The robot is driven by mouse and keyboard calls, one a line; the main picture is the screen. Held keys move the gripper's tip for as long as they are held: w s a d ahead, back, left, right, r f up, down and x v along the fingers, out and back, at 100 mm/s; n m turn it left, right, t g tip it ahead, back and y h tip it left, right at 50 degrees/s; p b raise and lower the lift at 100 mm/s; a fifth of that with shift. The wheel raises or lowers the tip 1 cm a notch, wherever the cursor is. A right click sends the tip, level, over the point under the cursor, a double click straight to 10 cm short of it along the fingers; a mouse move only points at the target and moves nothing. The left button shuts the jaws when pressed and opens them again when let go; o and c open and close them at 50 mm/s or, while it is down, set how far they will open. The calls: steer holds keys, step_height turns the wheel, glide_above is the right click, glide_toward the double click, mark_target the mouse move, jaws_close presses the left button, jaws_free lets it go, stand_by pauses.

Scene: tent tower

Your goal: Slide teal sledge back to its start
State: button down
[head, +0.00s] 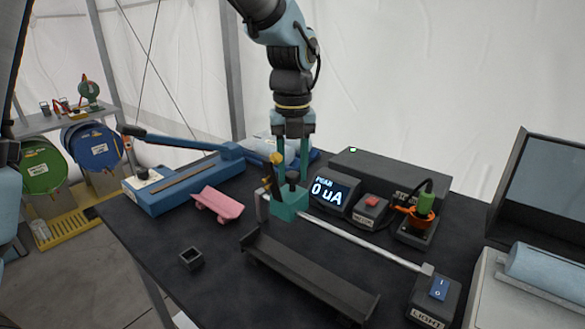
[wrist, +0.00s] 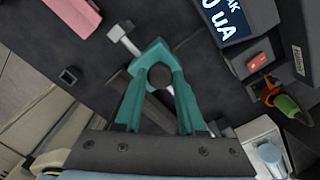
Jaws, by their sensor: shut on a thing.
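The teal sledge (head: 288,206) sits on a pale metal rail (head: 360,243), close to the rail's left end post (head: 262,205). It also shows in the wrist view (wrist: 153,52). My gripper (head: 292,177) points down from above with its teal fingers shut on the sledge's dark round knob (wrist: 160,76). In the wrist view, my gripper (wrist: 160,80) has one finger on each side of the knob. The rail's far end meets a block by the light switch box (head: 435,298). The sledge's underside is hidden.
A dark trough (head: 310,278) lies in front of the rail. A display reading 0 uA (head: 331,190), a red-button box (head: 370,210) and an orange-and-green device (head: 418,219) stand behind it. A pink cradle (head: 217,205) and a small black square cup (head: 191,258) lie left.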

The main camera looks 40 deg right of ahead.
steer(key=s+d+p, duration=0.1)
steer(key=s+d, duration=0.2)
steer(key=s, duration=0.9)
steer(key=s+d+p, duration=0.1)
steer(key=s+d, duration=0.2)
steer(key=s, duration=0.9)
steer(key=shift+d, duration=0.15)
steer(key=c, duration=0.8)
jaws_free()
steer(key=o, duration=0.3)
step_height(320, 180, up, 11)
steer(key=b, duration=0.2)
steer(key=shift+f, duration=0.1)
